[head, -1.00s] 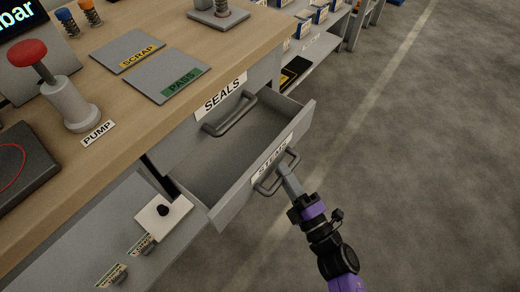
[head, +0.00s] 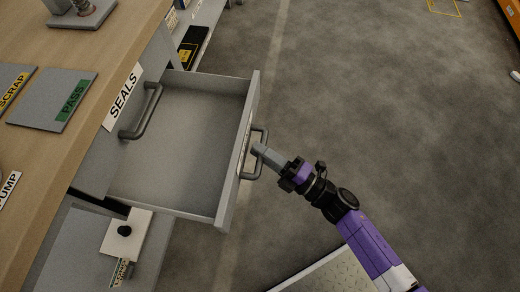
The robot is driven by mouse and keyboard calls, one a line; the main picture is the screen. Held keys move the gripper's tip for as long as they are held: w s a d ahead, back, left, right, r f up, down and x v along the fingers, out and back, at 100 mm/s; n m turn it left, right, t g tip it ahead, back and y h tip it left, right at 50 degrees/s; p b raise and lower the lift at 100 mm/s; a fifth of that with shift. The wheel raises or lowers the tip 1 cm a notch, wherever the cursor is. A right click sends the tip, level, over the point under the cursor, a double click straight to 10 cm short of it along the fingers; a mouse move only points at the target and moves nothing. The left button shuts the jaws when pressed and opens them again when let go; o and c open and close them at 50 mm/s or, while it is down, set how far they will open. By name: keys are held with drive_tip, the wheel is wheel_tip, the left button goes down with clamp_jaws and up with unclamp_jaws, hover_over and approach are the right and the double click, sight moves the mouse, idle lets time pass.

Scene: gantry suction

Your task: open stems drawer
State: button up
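The stems drawer (head: 172,177) is pulled well out of the bench in the head view, and its inside looks empty. Its bar handle (head: 264,137) sits on the outer front face. The label on that face is turned away and not readable now. My gripper (head: 259,150) is at the handle, with its fingertips at the bar. The fingers look closed around the bar, though the far finger is hidden.
The seals drawer is shut above it, with its label (head: 122,97) and handle (head: 143,112) showing. The wooden bench top (head: 100,25) carries a pass plate (head: 52,99) and a scrap plate (head: 14,84). The grey floor to the right is mostly clear.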

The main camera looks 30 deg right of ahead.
drive_tip(key=o, duration=0.4)
drive_tip(key=shift+o, duration=0.2)
drive_tip(key=v, duration=0.7)
drive_tip(key=shift+s+d+f, duration=0.2)
drive_tip(key=shift+s, duration=0.15)
